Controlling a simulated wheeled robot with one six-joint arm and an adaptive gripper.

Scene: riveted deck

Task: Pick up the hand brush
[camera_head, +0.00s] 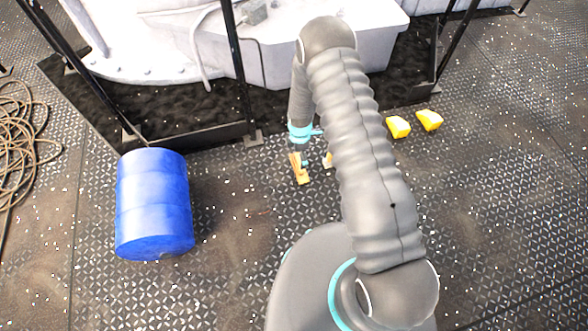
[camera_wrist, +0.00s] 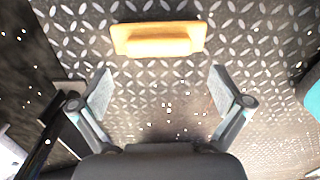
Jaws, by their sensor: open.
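The hand brush looks like the yellow-orange block with a raised middle (camera_wrist: 158,40) in the wrist view. It lies flat and crosswise on the deck, beyond my fingertips and apart from them. My gripper (camera_wrist: 165,92) is open, with nothing between its fingers. In the head view my gripper (camera_head: 304,161) hangs low left of my forearm, with a tan piece (camera_head: 303,179) beside it. Another tan bit (camera_head: 328,161) is mostly hidden by my arm. I cannot tell which of these is the brush there.
Two yellow wedges (camera_head: 398,127) (camera_head: 429,120) lie right of my arm. A blue drum (camera_head: 153,205) stands at the left, with coiled rope (camera_head: 22,140) beyond. A white machine (camera_head: 270,50) in a dark frame blocks the back. The deck at the right is clear.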

